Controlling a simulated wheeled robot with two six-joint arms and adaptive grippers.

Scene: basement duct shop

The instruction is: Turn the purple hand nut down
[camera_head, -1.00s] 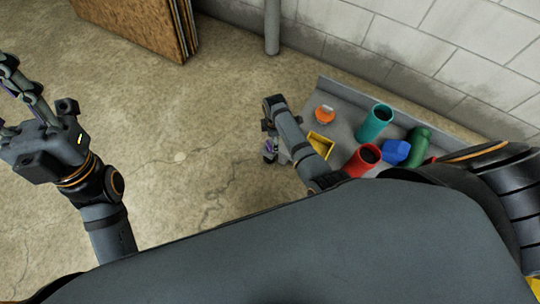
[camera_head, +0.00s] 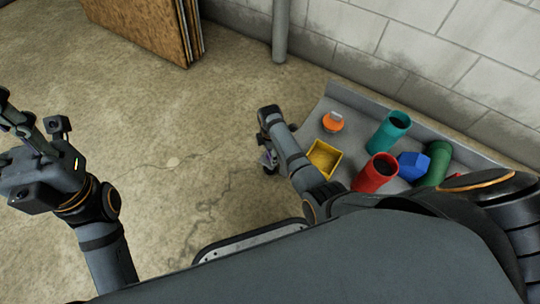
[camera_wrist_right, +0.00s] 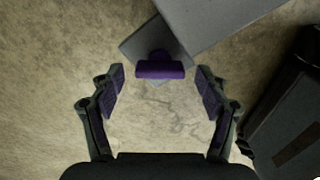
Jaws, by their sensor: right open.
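The purple hand nut (camera_wrist_right: 160,69) shows in the right wrist view as a short bar on a grey plate (camera_wrist_right: 136,46) at the corner of a grey surface. My right gripper (camera_wrist_right: 161,76) is open, with one finger on each side of the nut and a gap on both sides. How far the nut is from the fingertips in depth is unclear. In the head view my right gripper (camera_head: 269,159) is small beside the grey table's left edge, and the nut cannot be made out clearly. My left gripper (camera_head: 22,130) is at the far left, partly cut off, over bare floor.
The grey table (camera_head: 312,122) holds an orange-topped item (camera_head: 333,122), a yellow tray (camera_head: 324,158), a teal cylinder (camera_head: 388,131), a red cylinder (camera_head: 375,174), a blue block (camera_head: 412,166) and a green item (camera_head: 437,163). A block wall stands behind; brown boards lean at the back.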

